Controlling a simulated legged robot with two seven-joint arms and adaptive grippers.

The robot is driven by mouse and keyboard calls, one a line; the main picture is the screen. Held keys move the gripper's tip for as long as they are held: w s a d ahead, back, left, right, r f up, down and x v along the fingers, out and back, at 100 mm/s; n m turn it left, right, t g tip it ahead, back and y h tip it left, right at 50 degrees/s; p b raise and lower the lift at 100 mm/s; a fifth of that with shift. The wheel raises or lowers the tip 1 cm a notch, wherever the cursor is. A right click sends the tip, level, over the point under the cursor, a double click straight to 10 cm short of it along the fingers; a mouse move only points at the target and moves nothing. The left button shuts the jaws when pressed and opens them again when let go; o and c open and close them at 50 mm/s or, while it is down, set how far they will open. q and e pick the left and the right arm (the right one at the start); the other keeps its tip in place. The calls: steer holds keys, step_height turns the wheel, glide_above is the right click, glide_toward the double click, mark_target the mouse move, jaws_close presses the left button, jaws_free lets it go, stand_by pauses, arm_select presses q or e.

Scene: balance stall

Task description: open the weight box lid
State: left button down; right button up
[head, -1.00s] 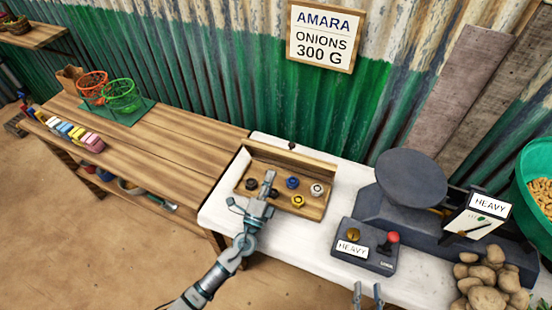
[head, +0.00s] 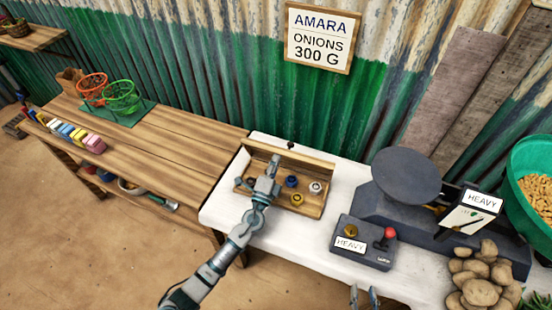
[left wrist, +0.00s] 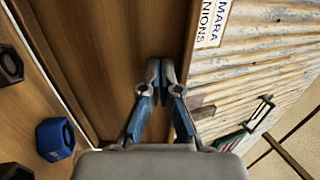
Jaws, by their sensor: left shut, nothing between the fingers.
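The weight box (head: 308,208) is a wooden box on the white tabletop, with its lid (head: 312,163) standing raised along the back edge. Coloured weights lie inside, including a blue one (head: 291,181), a yellow one (head: 297,198) and a silver one (head: 315,187). My left gripper (head: 275,158) is shut and empty, over the box with its tips at the lid. In the left wrist view the closed fingertips (left wrist: 161,64) are in front of the lid's wooden panel (left wrist: 110,45); contact is unclear. My right gripper (head: 364,293) shows only its fingertips, apart and empty, at the bottom edge.
A grey control box (head: 362,258) with a red-knobbed lever and a dark scale (head: 407,178) stand right of the box. Potatoes (head: 480,275) are piled at the far right. A wooden bench (head: 170,150) adjoins on the left, mostly bare near the box.

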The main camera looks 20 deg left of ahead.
mark_target(280, 149)
arm_select(q)
steer(key=w+r+g+p, duration=0.1)
steer(key=r+p, duration=0.1)
steer(key=p, duration=0.4)
steer(key=shift+w+g, duration=0.3)
steer(key=shift+w, duration=0.05)
steer(key=w+g+p, duration=0.1)
steer(key=p, duration=0.2)
steer(key=shift+w, duration=0.1)
steer(key=shift+w+f, duration=0.35)
steer(key=shift+w, duration=0.55)
arm_select(e)
steer(key=s+d+f+g+h, duration=0.1)
steer(key=s+d+f+g, duration=0.2)
steer(key=s+f+g, duration=0.3)
steer(key=s+d+f+g+h, duration=0.2)
steer(key=s+f+g, duration=0.4)
steer(key=s+f, duration=0.4)
steer(key=shift+d+f, duration=0.55)
steer(key=shift+f, duration=0.35)
arm_select(q)
steer(key=shift+r, duration=0.1)
